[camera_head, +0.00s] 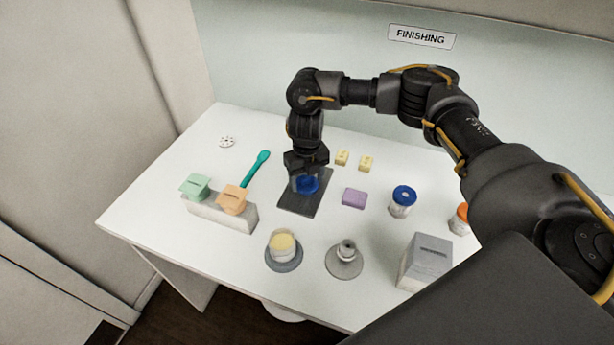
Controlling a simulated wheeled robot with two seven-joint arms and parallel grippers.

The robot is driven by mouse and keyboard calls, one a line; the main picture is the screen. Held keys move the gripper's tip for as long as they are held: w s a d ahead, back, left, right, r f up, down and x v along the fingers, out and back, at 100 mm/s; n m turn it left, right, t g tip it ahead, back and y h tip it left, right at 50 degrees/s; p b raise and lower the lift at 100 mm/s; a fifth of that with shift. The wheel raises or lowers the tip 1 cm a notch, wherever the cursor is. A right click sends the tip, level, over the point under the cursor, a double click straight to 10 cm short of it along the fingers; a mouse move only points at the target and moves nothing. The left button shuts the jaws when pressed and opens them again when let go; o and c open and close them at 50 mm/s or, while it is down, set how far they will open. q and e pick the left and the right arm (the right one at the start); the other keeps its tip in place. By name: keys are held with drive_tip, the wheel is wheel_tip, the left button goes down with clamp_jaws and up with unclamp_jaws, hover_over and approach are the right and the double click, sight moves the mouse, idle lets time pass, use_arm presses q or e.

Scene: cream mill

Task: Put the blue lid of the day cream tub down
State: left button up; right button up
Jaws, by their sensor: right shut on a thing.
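The blue lid (308,185) is in my right gripper (306,178), which points down and is shut on it. The lid is over or on the dark rectangular mat (298,207); I cannot tell whether it touches the mat. The gripper partly hides the lid. An open tub (283,246) with pale yellow cream stands on a grey round base at the front of the table. My left gripper is not in view.
A jar with a blue lid (403,200) and a jar with an orange lid (460,218) stand at right. A purple block (354,198), yellow blocks (342,157), a teal spatula (256,168), a grey box (425,261) and a grey stand (345,260) surround the mat.

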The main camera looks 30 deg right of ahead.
sight(306, 179)
drive_tip(key=shift+a, duration=0.1)
drive_tip(key=shift+f, duration=0.15)
drive_tip(key=o, duration=0.9)
drive_tip(key=shift+o, duration=0.2)
drive_tip(key=shift+r, duration=0.4)
wheel_tip(306, 179, up, 12)
drive_tip(key=b, duration=0.1)
drive_tip(key=shift+f, duration=0.2)
